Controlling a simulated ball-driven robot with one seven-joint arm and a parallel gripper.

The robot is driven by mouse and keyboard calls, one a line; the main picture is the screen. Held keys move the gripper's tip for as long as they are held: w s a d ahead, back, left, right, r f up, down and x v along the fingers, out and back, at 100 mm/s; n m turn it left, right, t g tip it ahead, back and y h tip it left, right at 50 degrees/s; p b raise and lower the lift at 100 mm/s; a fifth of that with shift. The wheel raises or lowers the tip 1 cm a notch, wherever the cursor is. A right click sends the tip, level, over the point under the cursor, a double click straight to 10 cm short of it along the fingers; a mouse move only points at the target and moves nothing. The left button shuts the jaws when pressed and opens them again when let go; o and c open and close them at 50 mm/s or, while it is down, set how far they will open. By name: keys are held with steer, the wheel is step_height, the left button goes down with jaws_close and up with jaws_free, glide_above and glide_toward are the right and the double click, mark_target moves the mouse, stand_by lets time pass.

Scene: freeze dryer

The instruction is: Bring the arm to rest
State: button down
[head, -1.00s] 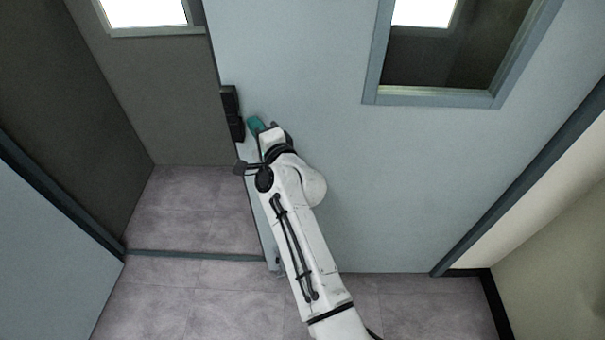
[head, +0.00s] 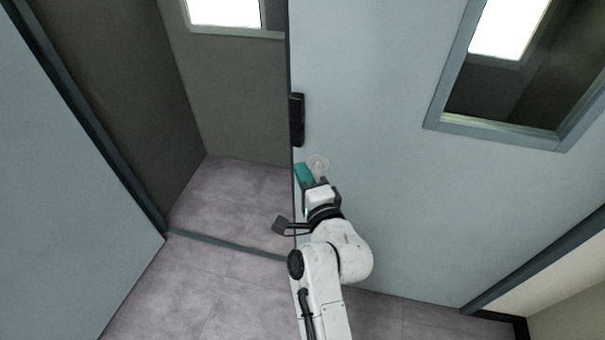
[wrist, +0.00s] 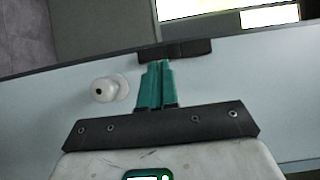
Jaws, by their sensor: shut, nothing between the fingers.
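My gripper (head: 304,173) is in front of the pale blue door panel (head: 375,120), near its left edge and below the black latch block (head: 297,120). In the wrist view its teal fingers (wrist: 156,85) are together with nothing between them. A white round knob (wrist: 104,90) stands on the panel to the left of the fingers, apart from them. In the head view a pale round disc (head: 317,163) shows just beside the fingertips. Whether the fingers touch the panel, I cannot tell.
An opening with grey tiled floor (head: 235,205) and dark walls lies left of the panel's edge. A low sill (head: 225,243) crosses its floor. Another pale blue panel (head: 70,190) stands at the left. The panel has a framed window (head: 497,75).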

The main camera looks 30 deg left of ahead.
steer(key=shift+s+d, duration=0.2)
steer(key=shift+s, duration=0.15)
steer(key=s+d+f+n+g+h, duration=0.1)
steer(key=s+d+f+n+h, duration=0.3)
steer(key=d, duration=0.6)
steer(key=d+f+m+g+h, duration=0.1)
steer(key=d+f+h, duration=0.1)
steer(key=d+f, duration=0.65)
steer(key=s+d+f+n+g+h, duration=0.1)
steer(key=d+f+n+h, duration=0.15)
steer(key=d, duration=0.95)
steer(key=s+d+f+n+g+h, duration=0.1)
steer(key=s+d+g+h, duration=0.5)
steer(key=s+d, duration=1.6)
steer(key=s, duration=0.3)
steer(key=shift+g, duration=0.4)
steer(key=shift+f, duration=0.1)
